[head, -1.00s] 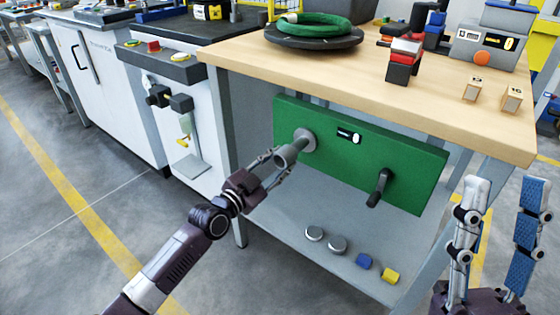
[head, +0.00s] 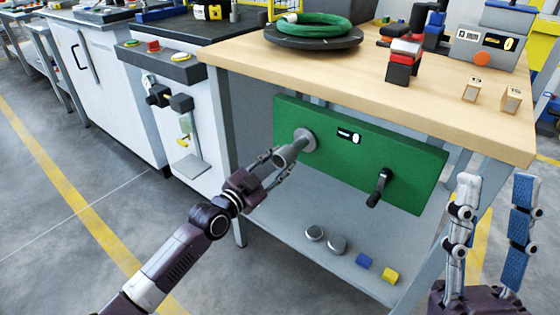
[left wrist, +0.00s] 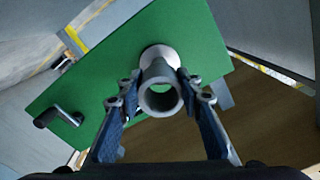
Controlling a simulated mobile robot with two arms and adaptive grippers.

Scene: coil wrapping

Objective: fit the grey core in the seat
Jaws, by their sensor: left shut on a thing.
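The grey core (head: 287,156) is a hollow tube, held nearly square to the green panel (head: 410,165). Its far end meets the pale round seat (head: 306,140) on the panel's left part. I cannot tell how deep it sits in it. My left gripper (head: 280,164) is shut on the core, one finger on each side. In the left wrist view the core's open near end (left wrist: 160,97) faces me, and the seat (left wrist: 158,54) shows behind it, in line. My right gripper (head: 495,180) is open and empty at the right, fingers pointing up.
A black crank handle (head: 379,187) sticks out of the panel to the right.

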